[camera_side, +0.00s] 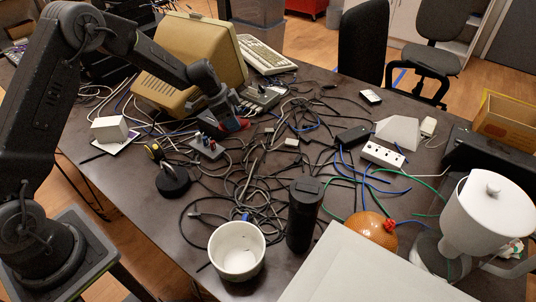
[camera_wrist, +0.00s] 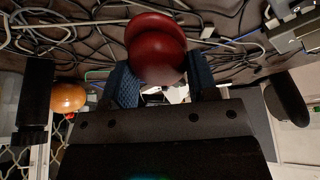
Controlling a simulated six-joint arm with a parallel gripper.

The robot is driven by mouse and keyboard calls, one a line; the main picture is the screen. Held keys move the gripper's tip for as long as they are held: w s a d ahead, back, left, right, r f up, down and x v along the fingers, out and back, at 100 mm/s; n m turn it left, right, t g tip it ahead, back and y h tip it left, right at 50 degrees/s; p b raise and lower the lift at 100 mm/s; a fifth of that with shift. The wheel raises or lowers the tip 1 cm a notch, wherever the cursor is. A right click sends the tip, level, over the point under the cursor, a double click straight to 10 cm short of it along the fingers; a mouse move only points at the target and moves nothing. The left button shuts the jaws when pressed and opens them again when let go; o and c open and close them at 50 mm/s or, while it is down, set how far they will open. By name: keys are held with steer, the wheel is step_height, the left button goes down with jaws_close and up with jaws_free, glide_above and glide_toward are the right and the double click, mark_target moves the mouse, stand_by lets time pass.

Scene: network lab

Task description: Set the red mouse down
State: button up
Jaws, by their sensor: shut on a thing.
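The red mouse (camera_wrist: 157,52) is held between the two blue-padded fingers of my gripper (camera_wrist: 160,82) in the wrist view. It is rounded and dark red. In the side view my gripper (camera_side: 226,118) is over the cable-strewn table, just in front of the beige monitor, with a small part of the red mouse (camera_side: 236,125) showing at its fingers. The jaws are shut on the mouse. Whether the mouse touches the cables or table under it I cannot tell.
The dark table (camera_side: 120,175) is covered with tangled cables. Close by are the beige monitor (camera_side: 190,50), a grey box with knobs (camera_side: 207,147) and a grey device (camera_side: 262,97).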

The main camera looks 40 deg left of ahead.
glide_above(272, 157)
steer(key=s+a, duration=0.1)
step_height(272, 157, down, 6)
steer(key=shift+a+f, duration=0.1)
steer(key=shift+f, duration=2.1)
steer(key=shift+f, duration=0.15)
steer(key=o, duration=0.9)
steer(key=shift+o, duration=0.2)
